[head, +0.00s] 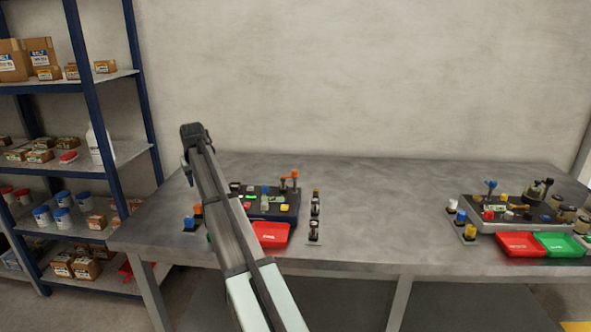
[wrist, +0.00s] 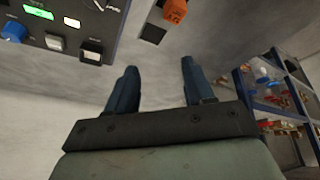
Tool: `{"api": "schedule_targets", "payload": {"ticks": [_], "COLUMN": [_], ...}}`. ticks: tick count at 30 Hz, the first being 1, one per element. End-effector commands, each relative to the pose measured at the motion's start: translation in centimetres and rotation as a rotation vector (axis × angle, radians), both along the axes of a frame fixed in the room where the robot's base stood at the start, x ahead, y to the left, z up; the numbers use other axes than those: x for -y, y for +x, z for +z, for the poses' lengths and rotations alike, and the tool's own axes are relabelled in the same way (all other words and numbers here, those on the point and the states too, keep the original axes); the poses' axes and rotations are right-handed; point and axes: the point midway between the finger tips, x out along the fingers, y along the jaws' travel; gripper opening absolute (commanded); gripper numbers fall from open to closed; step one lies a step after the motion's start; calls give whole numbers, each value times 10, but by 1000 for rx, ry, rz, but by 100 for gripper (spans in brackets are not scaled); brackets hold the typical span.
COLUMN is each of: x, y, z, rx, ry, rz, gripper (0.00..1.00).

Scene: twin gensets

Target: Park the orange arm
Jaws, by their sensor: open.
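An orange-topped arm on a post (head: 295,175) stands at the back right of the left dark panel (head: 297,206), with a shorter orange-topped piece (head: 283,180) beside it. I cannot tell from here whether they are one part. My gripper (wrist: 160,78) is open and empty in the wrist view, its two dark blue fingers spread apart. The wrist view shows an orange block (wrist: 175,12) on a separate plate ahead of the fingers. My arm covers the panel's left part.
A red tray (head: 271,235) sits before the left panel, and a strip of small parts (head: 314,220) stands to its right. The right panel (head: 505,215) has red and green trays. The table's middle (head: 385,215) is clear. Shelves (head: 70,160) stand at left.

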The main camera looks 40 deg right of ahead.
Motion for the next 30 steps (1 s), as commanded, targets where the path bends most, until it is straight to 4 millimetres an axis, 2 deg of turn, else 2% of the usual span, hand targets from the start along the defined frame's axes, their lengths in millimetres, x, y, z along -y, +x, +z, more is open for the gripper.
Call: {"api": "schedule_targets", "payload": {"ticks": [1, 6, 11, 18, 24, 30], "x": [26, 99, 163, 250, 295, 312], "y": [-8, -39, -75, -138, -180, -198], "z": [8, 32, 55, 91, 112, 121], "rx": [-6, -24, -33, -33, -26, -21], "ry": [6, 27, 46, 70, 81, 84], "rz": [-3, 19, 47, 93, 129, 148], "gripper": [52, 52, 52, 52, 52, 52]}}
